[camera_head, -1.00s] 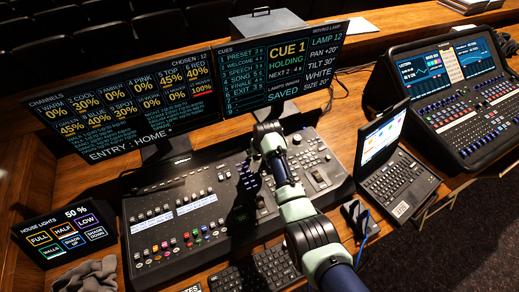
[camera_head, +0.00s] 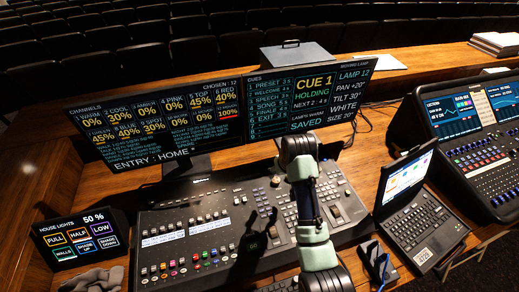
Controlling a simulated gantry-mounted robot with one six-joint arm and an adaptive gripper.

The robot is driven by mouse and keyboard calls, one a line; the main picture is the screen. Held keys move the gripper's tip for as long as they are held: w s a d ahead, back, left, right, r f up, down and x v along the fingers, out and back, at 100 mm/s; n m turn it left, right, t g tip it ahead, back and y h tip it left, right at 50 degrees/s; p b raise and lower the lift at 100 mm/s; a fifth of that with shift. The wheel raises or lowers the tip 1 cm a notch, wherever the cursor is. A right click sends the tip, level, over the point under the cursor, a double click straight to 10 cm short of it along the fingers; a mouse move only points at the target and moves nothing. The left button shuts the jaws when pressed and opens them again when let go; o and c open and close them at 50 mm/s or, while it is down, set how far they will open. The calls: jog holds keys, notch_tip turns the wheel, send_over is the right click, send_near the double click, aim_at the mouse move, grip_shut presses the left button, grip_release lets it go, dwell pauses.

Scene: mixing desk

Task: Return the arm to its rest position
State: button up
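My arm rises from the bottom of the view over the lighting console (camera_head: 225,232), with its upper joint in front of the lower edge of the right-hand monitor. The channels monitor (camera_head: 160,120) reads "ENTRY: HOME".
A laptop (camera_head: 418,205) and a second mixing desk (camera_head: 470,140) stand at the right. A grey box (camera_head: 308,58) is behind the monitors. Rows of dark seats lie beyond.

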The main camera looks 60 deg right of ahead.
jog(key=shift+w, duration=0.1)
jog(key=w+a+r+n+t, duration=0.2)
jog(key=w+a, duration=0.3)
jog(key=a, duration=0.5)
jog(key=w+a+r+n+t, duration=0.2)
jog(key=w+a, duration=0.3)
jog(key=a, duration=0.5)
jog(key=s+a+r+n+t+y, duration=0.1)
jog(key=s+a+r+n+t, duration=0.15)
jog(key=a, duration=0.55)
jog(key=s+a+r+n+t+y, duration=0.1)
jog(key=a+r, duration=0.2)
jog(key=a, duration=0.5)
jog(key=s+a+r+n+t+y, duration=0.1)
jog(key=a+r+n+t, duration=0.1)
jog(key=a, duration=0.6)
notch_tip(320, 180, up, 27)
jog(key=s+a+p, duration=0.1)
jog(key=p, duration=2.4)
jog(key=shift+s+a, duration=0.35)
jog(key=shift+a, duration=0.05)
